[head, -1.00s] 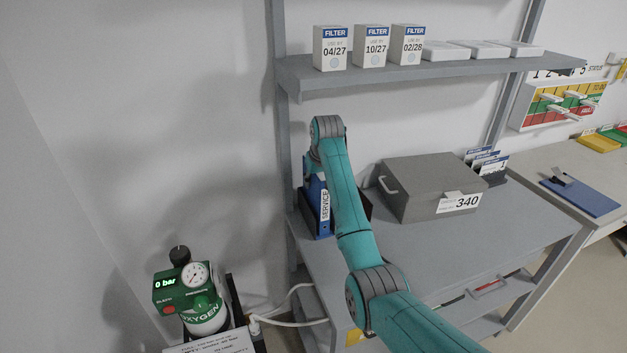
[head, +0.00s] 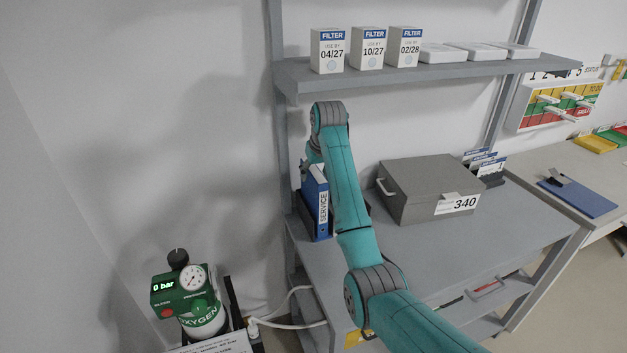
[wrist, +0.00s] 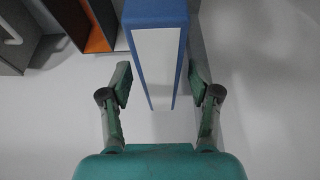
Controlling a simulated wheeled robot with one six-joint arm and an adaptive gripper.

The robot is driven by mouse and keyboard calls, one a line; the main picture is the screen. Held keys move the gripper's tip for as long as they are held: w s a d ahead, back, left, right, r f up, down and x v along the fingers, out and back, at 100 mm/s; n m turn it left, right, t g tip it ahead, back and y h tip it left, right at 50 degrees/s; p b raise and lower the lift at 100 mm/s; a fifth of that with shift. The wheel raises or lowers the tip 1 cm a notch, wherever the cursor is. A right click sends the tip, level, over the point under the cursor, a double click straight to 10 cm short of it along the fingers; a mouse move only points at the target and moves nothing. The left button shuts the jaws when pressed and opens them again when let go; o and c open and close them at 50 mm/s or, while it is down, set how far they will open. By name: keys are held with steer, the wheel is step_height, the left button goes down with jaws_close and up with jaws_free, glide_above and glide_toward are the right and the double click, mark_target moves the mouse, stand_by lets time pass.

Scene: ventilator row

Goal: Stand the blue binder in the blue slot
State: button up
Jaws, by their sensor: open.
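The blue binder (head: 317,207) stands upright at the left end of the grey bench, its white SERVICE label facing front. In the wrist view the binder (wrist: 155,55) shows its blue edges and a pale panel. My gripper (wrist: 160,84) is open, with one finger on each side of the binder and a gap at both sides. In the head view my arm hides most of the gripper. A rack with an orange-lined compartment (wrist: 97,40) is left of the binder in the wrist view. The blue slot cannot be clearly made out, nor whether the binder is in it.
A grey box (head: 425,190) marked 340 stands right of my arm on the bench. A shelf (head: 400,72) with filter boxes (head: 368,48) runs above. An oxygen cylinder (head: 200,320) stands at lower left. The front right of the bench is clear.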

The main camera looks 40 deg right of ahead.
steer(key=shift+v, duration=1.1)
steer(key=shift+s, duration=0.1)
